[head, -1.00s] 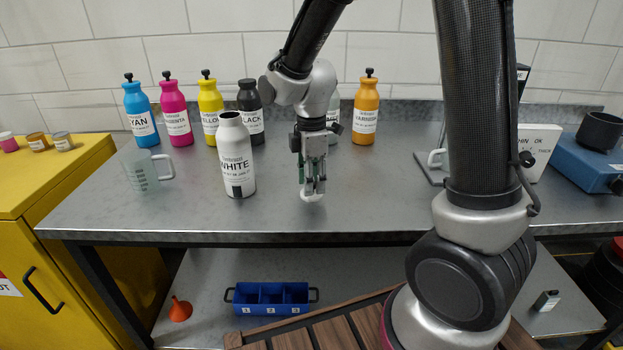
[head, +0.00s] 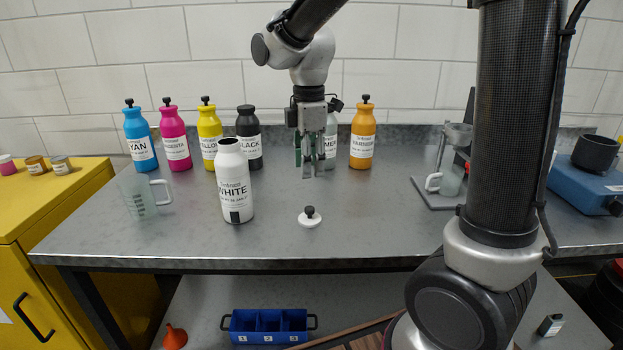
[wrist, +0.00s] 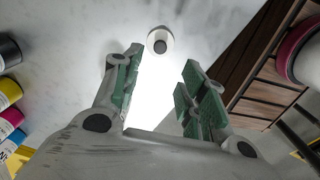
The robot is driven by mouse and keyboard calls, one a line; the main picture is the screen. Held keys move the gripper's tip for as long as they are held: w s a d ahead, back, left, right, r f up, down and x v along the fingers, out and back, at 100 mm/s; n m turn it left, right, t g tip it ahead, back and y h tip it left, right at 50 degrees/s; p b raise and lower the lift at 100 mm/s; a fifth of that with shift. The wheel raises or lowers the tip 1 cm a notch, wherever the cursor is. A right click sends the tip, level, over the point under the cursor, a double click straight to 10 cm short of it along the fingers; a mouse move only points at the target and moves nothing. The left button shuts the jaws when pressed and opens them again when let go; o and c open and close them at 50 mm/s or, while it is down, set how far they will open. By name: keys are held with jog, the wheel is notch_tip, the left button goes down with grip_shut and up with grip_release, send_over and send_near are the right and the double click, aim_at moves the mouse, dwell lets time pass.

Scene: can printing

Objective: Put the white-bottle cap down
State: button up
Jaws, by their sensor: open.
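The white-bottle cap (head: 309,219) lies on the grey table, a white disc with a black knob pointing up. It also shows in the wrist view (wrist: 160,41), beyond the fingertips. The white bottle (head: 234,184) stands upright to its left with its mouth uncovered. My gripper (head: 313,174) hangs above and behind the cap, apart from it, fingers pointing down. In the wrist view its green-padded fingers (wrist: 160,85) are spread with nothing between them.
A glass beaker (head: 146,195) stands left of the white bottle. Several capped colour bottles, such as the yellow one (head: 210,134), line the back. A scale-like blue device (head: 585,185) stands at right. The table around the cap is clear.

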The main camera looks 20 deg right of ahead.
jog(key=s+d+r+m+t, duration=0.2)
jog(key=s+d+m, duration=0.5)
jog(key=s+m, duration=0.1)
jog(key=s+d+r+m+t, duration=0.2)
jog(key=s+d+r+m, duration=0.1)
jog(key=s+d+m, duration=0.5)
jog(key=s+m, duration=0.1)
jog(key=s, duration=0.2)
jog(key=shift+r, duration=0.2)
